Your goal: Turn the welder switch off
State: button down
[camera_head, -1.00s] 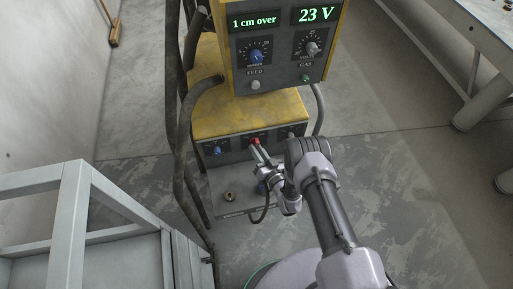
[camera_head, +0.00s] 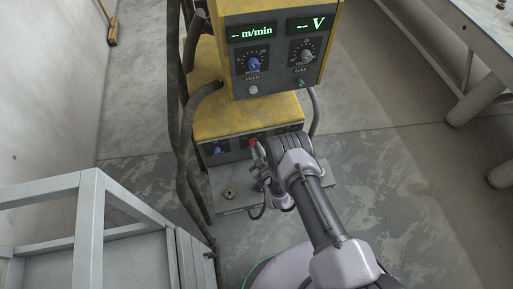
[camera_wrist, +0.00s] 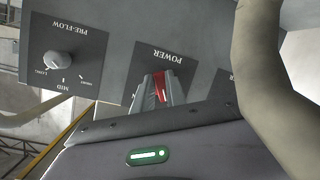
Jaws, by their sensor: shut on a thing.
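The welder (camera_head: 240,118) is a yellow and grey machine with a lower front panel. Its red switch (camera_wrist: 160,86) sits under the upside-down word POWER in the wrist view. In the head view the red switch (camera_head: 253,142) shows just beyond my gripper (camera_head: 258,150). In the wrist view my gripper (camera_wrist: 160,92) is shut on the red switch, with the grey fingers on both sides of it. The upper displays (camera_head: 280,29) read dashes with "m/min" and "V". My arm partly hides the right side of the lower panel.
A PRE-FLOW knob (camera_wrist: 58,60) is on the panel beside the switch. A thick hose (camera_wrist: 262,75) crosses the right of the wrist view. A grey metal frame (camera_head: 85,220) stands at left, a table (camera_head: 470,40) at upper right. Floor to the right is clear.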

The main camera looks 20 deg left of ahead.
jog(key=shift+n+h+p, duration=0.3)
jog(key=shift+n+h, duration=0.2)
jog(key=shift+n, duration=0.6)
jog(key=c, duration=1.4)
grip_release()
jog(key=shift+r, duration=0.1)
jog(key=shift+o, duration=0.2)
jog(key=p+v, duration=1)
jog(key=v, duration=0.7)
jog(key=shift+s+f, duration=0.2)
jog(key=shift+s, duration=0.1)
